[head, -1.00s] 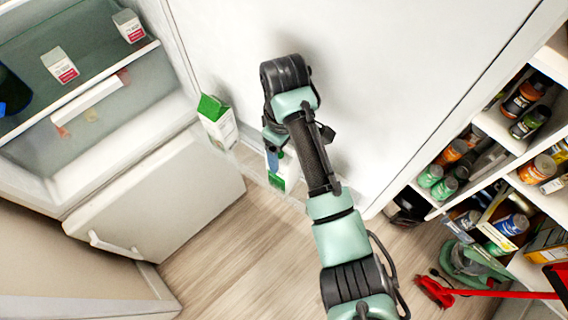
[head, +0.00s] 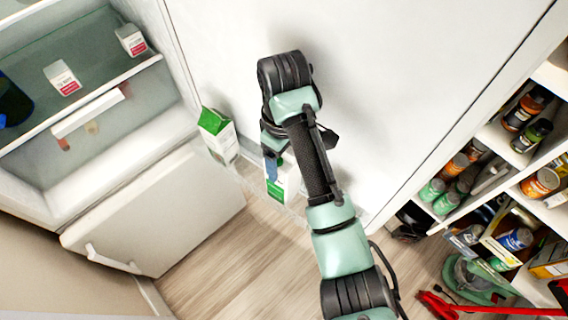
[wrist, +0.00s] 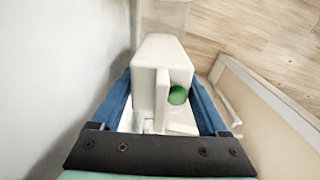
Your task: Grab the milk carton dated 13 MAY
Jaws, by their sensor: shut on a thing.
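My gripper (head: 270,160) is low beside the open fridge door, partly hidden behind my arm in the head view. In the wrist view its blue fingers (wrist: 163,100) are on either side of a white carton with a round green cap (wrist: 153,62), shut on it. In the head view this green-and-white carton (head: 277,188) shows below the fingers, inside or just above the clear door shelf; I cannot tell which. Another white carton with a green top (head: 216,128) stands to its left in the door shelf. I cannot read a date on any carton.
Two small white cartons with red labels (head: 63,79) (head: 132,41) stand on the fridge shelf at upper left. The clear door shelf (head: 252,175) runs along the white door (head: 400,90). Shelving with cans (head: 540,183) stands at right. Wooden floor lies below.

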